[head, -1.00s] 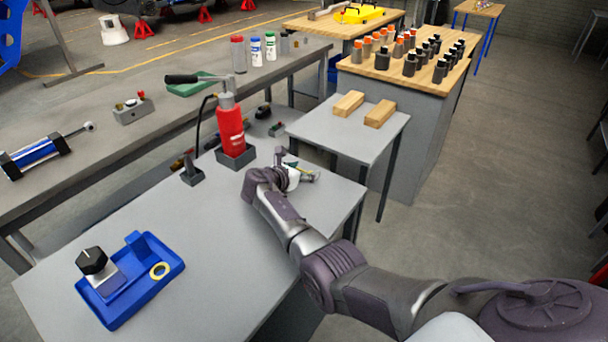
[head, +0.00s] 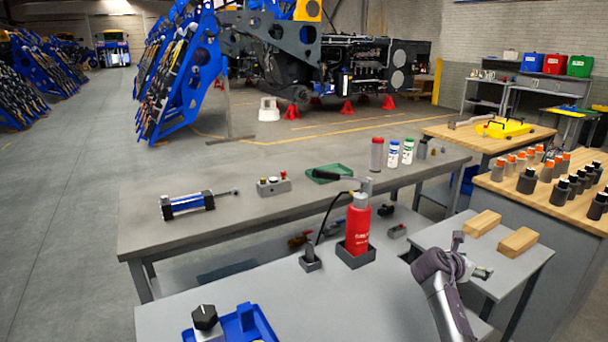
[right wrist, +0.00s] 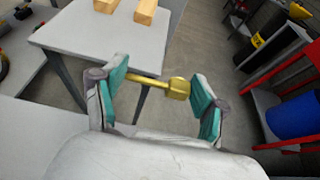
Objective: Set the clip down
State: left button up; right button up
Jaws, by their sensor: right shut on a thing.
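The clip (right wrist: 150,83) is a brass-coloured rod with a thicker, faceted end. In the right wrist view it lies crosswise between the teal-padded fingers of my right gripper (right wrist: 163,92), which is shut on it. Behind it show the floor and a leg of a small grey table. In the head view my right gripper (head: 482,272) is at the near edge of that small table (head: 455,240); the clip is too small to make out there. I cannot tell the height of the clip above the surfaces. My left gripper is not in view.
Two wooden blocks (head: 484,222) lie on the small table. A red bottle jack (head: 357,226) stands on the front grey table (head: 380,310), and a blue tray (head: 245,325) lies at its near left. A wooden bench with several bottles is at the right.

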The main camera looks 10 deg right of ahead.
jog(key=s+a+r+n+t+y, duration=0.2)
jog(key=a+r+n+t, duration=0.15)
jog(key=a, duration=0.25)
jog(key=s+a+r+n+t+y, duration=0.2)
jog(key=s+a+r, duration=0.15)
jog(key=a, duration=0.25)
jog(key=s+a+f+n+t+y, duration=0.1)
jog(key=s+a+n+y, duration=0.3)
jog(key=s+a, duration=0.3)
jog(key=s+a+f+n+t+y, duration=0.1)
jog(key=s+a+n+y, duration=0.3)
jog(key=s+a, duration=0.4)
jog(key=a, duration=0.6)
jog(key=shift+s+f+t, duration=0.15)
jog(key=shift+s+t, duration=0.15)
jog(key=shift+t, duration=0.05)
